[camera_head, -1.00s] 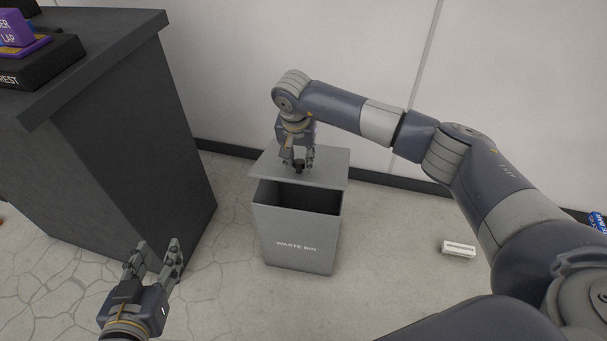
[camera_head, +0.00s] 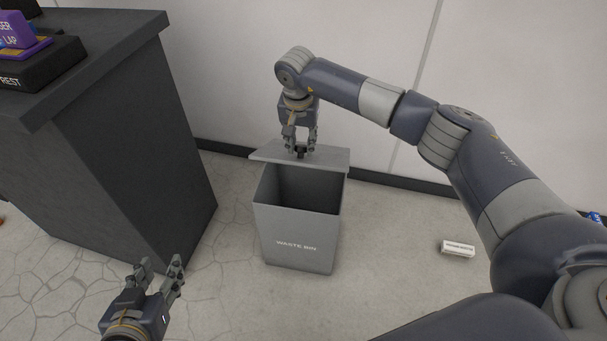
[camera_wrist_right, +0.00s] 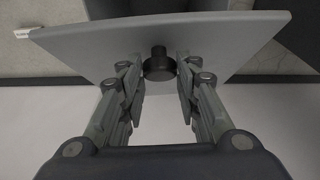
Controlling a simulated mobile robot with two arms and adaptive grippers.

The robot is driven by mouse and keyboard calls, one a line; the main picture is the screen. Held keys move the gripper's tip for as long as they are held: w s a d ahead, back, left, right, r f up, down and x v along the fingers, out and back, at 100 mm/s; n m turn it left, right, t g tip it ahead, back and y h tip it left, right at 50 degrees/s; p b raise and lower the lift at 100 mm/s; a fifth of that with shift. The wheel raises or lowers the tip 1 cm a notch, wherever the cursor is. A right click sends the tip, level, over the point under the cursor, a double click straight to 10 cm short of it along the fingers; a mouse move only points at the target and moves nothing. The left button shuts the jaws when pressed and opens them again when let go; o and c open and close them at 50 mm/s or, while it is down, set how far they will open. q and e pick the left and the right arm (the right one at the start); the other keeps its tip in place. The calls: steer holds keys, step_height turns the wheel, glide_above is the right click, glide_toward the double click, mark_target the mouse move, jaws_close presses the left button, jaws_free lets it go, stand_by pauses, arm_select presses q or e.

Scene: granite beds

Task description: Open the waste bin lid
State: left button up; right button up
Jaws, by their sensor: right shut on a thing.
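The grey waste bin (camera_head: 299,235) stands upright on the floor, its dark inside showing through a wide opening at the top. Its flat grey lid (camera_head: 325,156) is over the back edge, tilted, with most of the mouth uncovered. My right gripper (camera_head: 301,148) is above the lid, shut on its small black knob (camera_head: 300,153). The knob (camera_wrist_right: 159,66) also shows between the fingers in the right wrist view, with the lid (camera_wrist_right: 220,40) beyond. My left gripper (camera_head: 161,271) is open and empty, low at the left, apart from the bin.
A dark grey counter (camera_head: 110,160) stands left of the bin, with a purple box (camera_head: 18,32) on top. The white wall is close behind the bin. A small white labelled block (camera_head: 457,248) lies on the floor to the right. Floor in front is clear.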

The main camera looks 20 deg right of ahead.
steer(key=shift+w, duration=0.1)
arm_select(q)
steer(key=shift+d+r, duration=0.1)
arm_select(e)
steer(key=shift+w+d+r, duration=0.45)
steer(key=shift+w+r, duration=0.25)
steer(key=shift+w+d+r, duration=0.45)
steer(key=shift+w+r, duration=0.25)
arm_select(q)
steer(key=r, duration=0.1)
steer(key=w+r+t, duration=0.2)
steer(key=shift+w+d+r+h+b, duration=0.15)
steer(key=shift+d+r+h+b, duration=0.05)
steer(key=shift+d+h+b, duration=0.2)
arm_select(e)
steer(key=w, duration=0.1)
steer(key=w+d+r, duration=0.2)
steer(key=shift+w, duration=0.1)
steer(key=shift+r, duration=0.1)
